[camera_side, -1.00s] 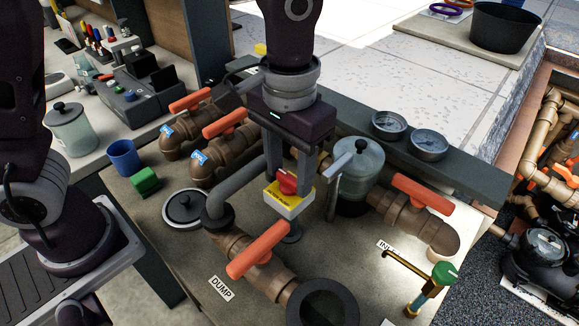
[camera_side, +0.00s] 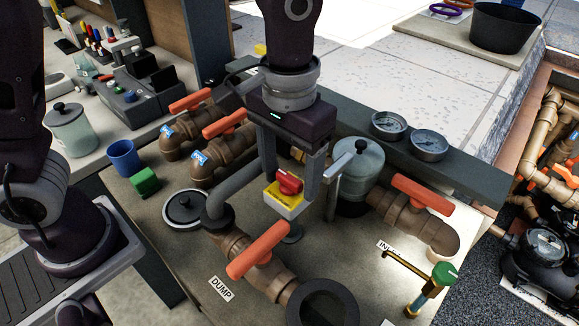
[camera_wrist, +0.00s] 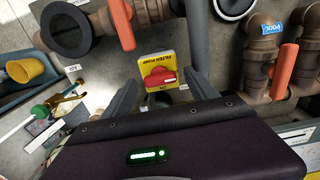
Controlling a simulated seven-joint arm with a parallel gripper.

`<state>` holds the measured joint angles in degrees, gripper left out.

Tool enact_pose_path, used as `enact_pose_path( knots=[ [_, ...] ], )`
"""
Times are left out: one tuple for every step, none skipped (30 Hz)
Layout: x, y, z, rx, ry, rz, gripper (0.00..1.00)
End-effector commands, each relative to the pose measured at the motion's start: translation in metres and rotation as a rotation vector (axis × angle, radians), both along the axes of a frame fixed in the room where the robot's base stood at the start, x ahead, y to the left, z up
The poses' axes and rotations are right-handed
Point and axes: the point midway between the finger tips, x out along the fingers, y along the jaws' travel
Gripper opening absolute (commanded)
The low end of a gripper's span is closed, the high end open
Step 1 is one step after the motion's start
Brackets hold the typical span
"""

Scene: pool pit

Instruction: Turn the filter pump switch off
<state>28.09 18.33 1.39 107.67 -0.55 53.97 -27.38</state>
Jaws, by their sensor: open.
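The filter pump switch is a red knob (camera_side: 289,182) on a yellow-faced box (camera_side: 284,199) that stands on a post above the bench. In the wrist view the red knob (camera_wrist: 162,77) sits on the yellow plate (camera_wrist: 158,57), which is marked FILTER PUMP. My gripper (camera_side: 292,186) points down over the box, with one finger on each side of the knob. In the wrist view the fingers of my gripper (camera_wrist: 162,90) are spread apart with the knob between and beyond them. Whether a finger touches the knob I cannot tell.
An orange-handled valve labelled DUMP (camera_side: 258,249) stands close in front of the switch. A grey-green canister (camera_side: 360,170) and another orange-handled valve (camera_side: 422,195) are to the right. Two more orange-handled valves (camera_side: 225,123) are behind left. A green block (camera_side: 145,181) lies at left.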

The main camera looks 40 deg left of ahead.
Motion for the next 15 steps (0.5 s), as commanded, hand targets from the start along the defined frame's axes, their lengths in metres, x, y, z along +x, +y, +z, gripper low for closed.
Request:
enact_pose_path(
  knots=[
    [0.0,0.0,0.002,0.0,-0.001,0.0,0.67],
    [0.0,0.0,0.005,-0.001,-0.001,0.0,0.67],
    [0.001,-0.001,0.012,-0.002,-0.004,0.0,0.67],
    [0.001,-0.001,0.018,-0.003,-0.004,0.0,0.67],
    [0.001,-0.001,0.025,-0.003,-0.005,0.0,0.67],
    [0.001,-0.001,0.033,-0.003,-0.005,0.0,0.67],
    [0.001,-0.001,0.04,-0.003,-0.005,0.0,0.67],
    [0.001,-0.001,0.046,-0.003,-0.006,0.0,0.67],
    [0.001,-0.001,0.053,-0.003,-0.005,0.0,0.67],
    [0.001,-0.001,0.058,-0.003,-0.004,0.0,0.67],
    [0.001,0.0,0.062,-0.002,-0.003,0.0,0.67],
    [0.001,0.0,0.066,-0.002,-0.003,0.0,0.67],
    [0.0,0.0,0.068,-0.002,-0.002,0.0,0.67],
    [0.0,0.0,0.07,-0.001,-0.001,0.0,0.67],
    [0.0,0.0,0.071,-0.001,-0.001,0.0,0.67]
  ],
)
